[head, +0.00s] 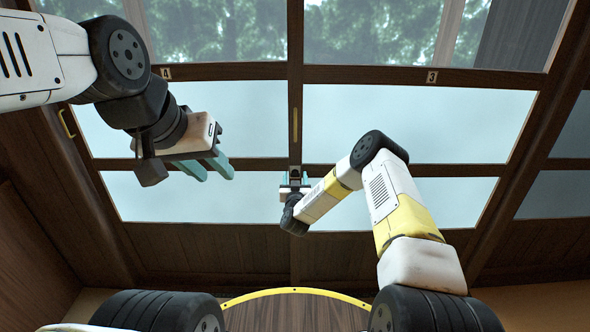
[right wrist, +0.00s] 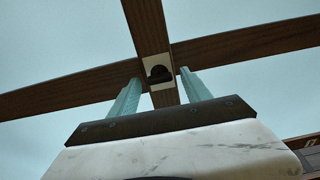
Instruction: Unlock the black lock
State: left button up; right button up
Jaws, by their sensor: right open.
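The black lock (right wrist: 159,74) sits on a pale plate where the wooden window bars cross in the right wrist view. In the head view the plate (head: 295,170) is small at the central upright, and the lock's detail is too small to tell. My right gripper (head: 294,180) is at this crossing, its teal fingers apart. In the right wrist view its fingertips (right wrist: 160,76) stand on either side of the lock, with nothing seen held between them. Contact with the lock cannot be told. My left gripper (head: 217,176) is open and empty, to the left of the lock and clear of the window.
Sliding window panels with dark wooden frames fill the front, marked 4 (head: 166,73) and 3 (head: 432,77). A yellow handle (head: 66,123) is at the far left. Dark wooden panels (head: 215,245) run below the glass. Trees show outside.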

grip_shut()
jog(key=shift+m, duration=0.4)
jog(key=m, duration=0.8)
jog(key=shift+d+f+m, duration=0.1)
jog(key=shift+d+m, duration=0.05)
jog(key=shift+m, duration=0.15)
jog(key=m, duration=0.8)
jog(key=shift+f, duration=0.15)
jog(key=shift+m, duration=0.4)
